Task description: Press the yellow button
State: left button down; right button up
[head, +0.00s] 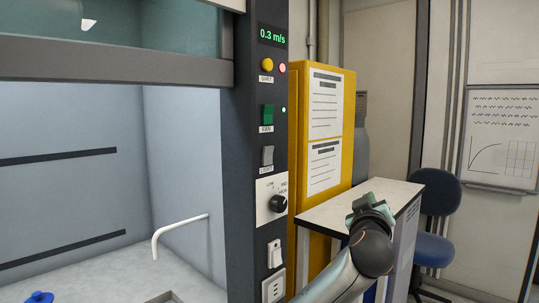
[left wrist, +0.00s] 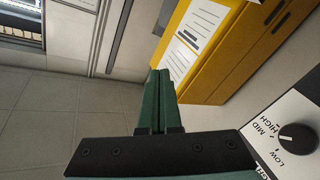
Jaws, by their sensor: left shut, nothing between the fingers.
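The yellow button (head: 267,64) is round and sits high on the dark control panel (head: 255,140) in the head view, just below the green speed display. A small red light (head: 282,68) is beside it. My left gripper (head: 368,204) is at the lower right of the head view, well below and to the right of the button, apart from the panel. In the left wrist view its green fingers (left wrist: 159,100) are shut together with nothing between them. The button does not show in the left wrist view. My right gripper is in neither view.
Below the button are a green fan switch (head: 267,114), a grey light switch (head: 267,155) and a black knob (head: 278,203). A yellow cabinet (head: 347,105) stands right of the panel. A white-topped cabinet (head: 330,213) and a blue chair (head: 433,250) stand further right.

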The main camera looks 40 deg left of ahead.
aim_at(268, 65)
pick_arm(q)
jog(key=s+a+r+n+y, duration=0.2)
jog(key=s+r+n+y, duration=0.1)
jog(key=r, duration=0.6)
jog(key=s+a+r+n+g+y+b, duration=0.1)
jog(key=s+r+n+y, duration=0.3)
jog(key=r, duration=0.6)
jog(key=s+a+r+n+y, duration=0.3)
jog(key=s+r+n, duration=0.3)
jog(key=r, duration=0.3)
jog(key=shift+s+r+n+g+y+b, duration=0.15)
jog(key=shift+n+g+y+b, duration=0.15)
jog(key=shift+b, duration=0.1)
jog(key=shift+a, duration=0.2)
jog(key=a, duration=0.8)
jog(key=shift+w+a, duration=0.25)
jog(key=shift+w, duration=0.1)
jog(key=shift+a, duration=0.1)
